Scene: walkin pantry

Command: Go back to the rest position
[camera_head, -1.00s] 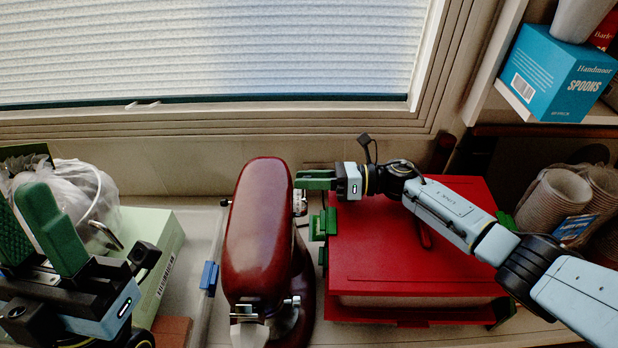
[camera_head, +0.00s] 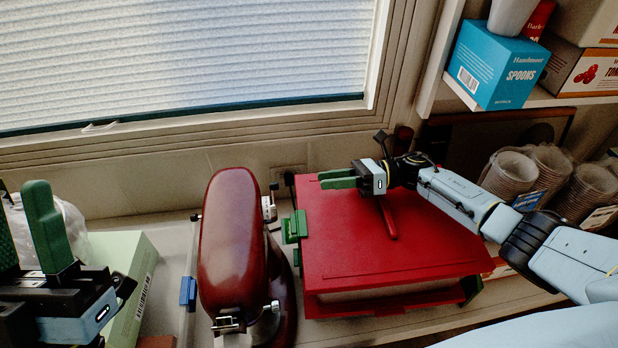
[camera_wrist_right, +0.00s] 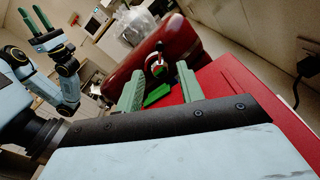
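My right gripper (camera_head: 322,180) is over the back left part of the red box-like case (camera_head: 400,254), its green fingers pointing left. In the right wrist view (camera_wrist_right: 160,80) the fingers stand apart with nothing held between them. My left gripper (camera_head: 20,192) is at the left edge of the head view, partly cut off. Its green fingers point up, are apart and look empty. It also shows at the upper left of the right wrist view (camera_wrist_right: 33,12). The task names no objects.
A dark red stand mixer (camera_head: 232,240) stands left of the red case. A pale green box (camera_head: 135,270) and a clear bag (camera_head: 72,222) are near my left gripper. Paper cups (camera_head: 510,172) stand at the right, below a shelf with a blue spoons box (camera_head: 497,65).

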